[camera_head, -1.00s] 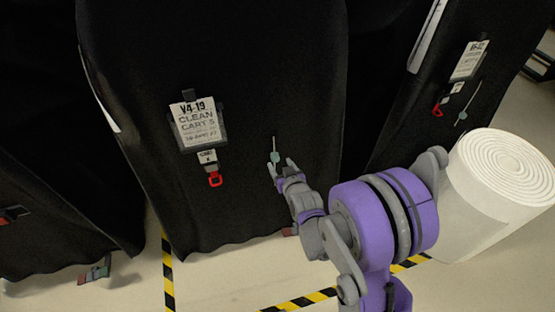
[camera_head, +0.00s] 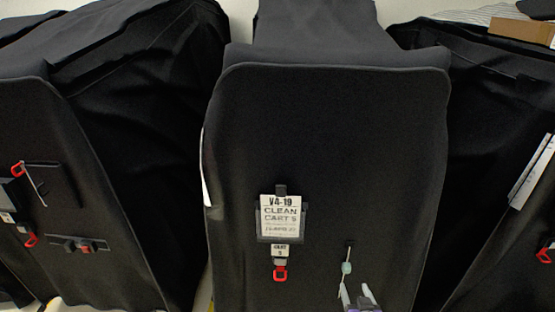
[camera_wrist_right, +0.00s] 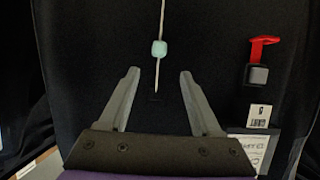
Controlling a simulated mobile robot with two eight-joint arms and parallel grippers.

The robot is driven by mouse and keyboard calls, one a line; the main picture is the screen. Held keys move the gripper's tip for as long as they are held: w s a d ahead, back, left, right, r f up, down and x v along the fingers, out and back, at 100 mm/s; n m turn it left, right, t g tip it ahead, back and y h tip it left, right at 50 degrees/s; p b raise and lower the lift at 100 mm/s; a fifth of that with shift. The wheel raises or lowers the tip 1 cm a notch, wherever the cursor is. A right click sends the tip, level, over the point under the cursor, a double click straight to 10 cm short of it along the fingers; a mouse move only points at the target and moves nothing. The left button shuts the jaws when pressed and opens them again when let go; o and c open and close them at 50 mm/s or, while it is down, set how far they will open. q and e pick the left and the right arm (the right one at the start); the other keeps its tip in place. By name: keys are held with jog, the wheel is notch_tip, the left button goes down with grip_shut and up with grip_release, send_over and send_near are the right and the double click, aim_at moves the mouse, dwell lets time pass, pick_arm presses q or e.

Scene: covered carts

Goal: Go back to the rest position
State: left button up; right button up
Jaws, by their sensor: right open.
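My right gripper (camera_head: 358,297) shows at the bottom of the head view, in front of the middle covered cart (camera_head: 330,130). In the right wrist view the right gripper (camera_wrist_right: 158,85) is open, with nothing between its fingers. A pale green bead on a thin cord (camera_wrist_right: 159,48) hangs on the black cover just beyond the fingertips. The bead (camera_head: 346,268) also shows just above the gripper in the head view. My left gripper is in neither view.
A "V4-19 Clean Cart 5" label (camera_head: 281,217) and a red clip (camera_head: 280,273) hang on the middle cover. More black-covered carts stand on the left (camera_head: 110,130) and right (camera_head: 490,130). A cardboard box (camera_head: 522,30) is at the upper right.

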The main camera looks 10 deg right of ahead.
jog(key=s+a+r+n+g+y, duration=0.15)
jog(key=s+a+g, duration=0.35)
jog(key=s, duration=0.6)
jog(key=s+a+r+n+g+y, duration=0.1)
jog(key=s+a+g+y, duration=0.15)
jog(key=s+a, duration=0.7)
pick_arm(q)
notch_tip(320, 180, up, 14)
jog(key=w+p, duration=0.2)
jog(key=p, duration=1)
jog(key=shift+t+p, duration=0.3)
pick_arm(e)
notch_tip(320, 180, up, 14)
jog(key=w+d+h, duration=0.1)
jog(key=d, duration=0.1)
jog(key=shift+w+f, duration=0.2)
jog(key=shift+w, duration=0.05)
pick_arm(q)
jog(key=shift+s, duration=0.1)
pick_arm(e)
jog(key=shift+s, duration=0.15)
